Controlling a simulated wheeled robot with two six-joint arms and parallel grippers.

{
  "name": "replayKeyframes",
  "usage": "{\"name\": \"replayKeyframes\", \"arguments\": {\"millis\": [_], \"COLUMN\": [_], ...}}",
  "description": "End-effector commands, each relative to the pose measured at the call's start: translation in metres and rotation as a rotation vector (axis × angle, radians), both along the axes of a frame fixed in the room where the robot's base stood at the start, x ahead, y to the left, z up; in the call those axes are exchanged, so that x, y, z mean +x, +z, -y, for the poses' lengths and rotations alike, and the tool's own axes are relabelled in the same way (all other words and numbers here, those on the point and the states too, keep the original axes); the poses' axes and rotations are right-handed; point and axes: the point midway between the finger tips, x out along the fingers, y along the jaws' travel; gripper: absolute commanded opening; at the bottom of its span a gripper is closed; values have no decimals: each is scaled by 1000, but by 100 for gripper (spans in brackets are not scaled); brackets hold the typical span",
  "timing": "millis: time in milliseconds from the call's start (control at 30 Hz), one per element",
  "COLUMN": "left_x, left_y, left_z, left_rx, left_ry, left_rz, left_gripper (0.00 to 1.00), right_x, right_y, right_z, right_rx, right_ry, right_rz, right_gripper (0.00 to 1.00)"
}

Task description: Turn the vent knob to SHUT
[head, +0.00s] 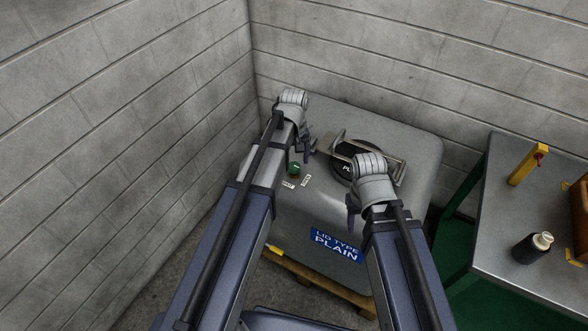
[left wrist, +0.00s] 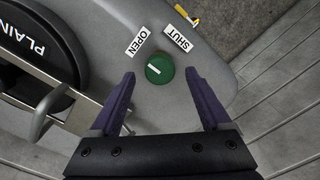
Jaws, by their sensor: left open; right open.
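The green vent knob (head: 293,169) sits on top of the grey tank (head: 290,215). In the left wrist view the knob (left wrist: 161,75) has a short white line on its left part, slanted nearer the OPEN label (left wrist: 138,41) side than the SHUT label (left wrist: 177,37) side. My left gripper (head: 304,150) is open. In the left wrist view its fingertips (left wrist: 160,78) lie to either side of the knob, apart from it; its height over the knob is hard to tell. My right gripper (head: 352,208) is open over the tank's front, near the lid.
The round black lid (head: 345,172) with a metal bar frame (head: 335,143) stands beside the knob. Concrete walls close in left and behind. At right, a metal table (head: 505,225) holds a dark bottle (head: 530,248) and a yellow bracket (head: 528,164).

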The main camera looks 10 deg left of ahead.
Motion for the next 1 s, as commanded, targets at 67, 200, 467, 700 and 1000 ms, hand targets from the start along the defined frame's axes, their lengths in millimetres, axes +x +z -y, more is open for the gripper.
{"name": "replayKeyframes", "arguments": {"millis": [67,200,467,700,1000], "left_x": [0,0,0,0,0], "left_y": [-14,-18,-17,-17,-17], "left_z": [0,0,0,0,0], "left_rx": [0,0,0,0,0], "left_ry": [0,0,0,0,0], "left_rz": [0,0,0,0,0], "left_gripper": [81,81,81,54,20], "right_x": [0,0,0,0,0], "right_y": [-14,-18,-17,-17,-17], "right_z": [0,0,0,0,0], "right_rx": [0,0,0,0,0], "right_ry": [0,0,0,0,0], "right_rz": [0,0,0,0,0], "right_gripper": [50,50,50,50,50]}}
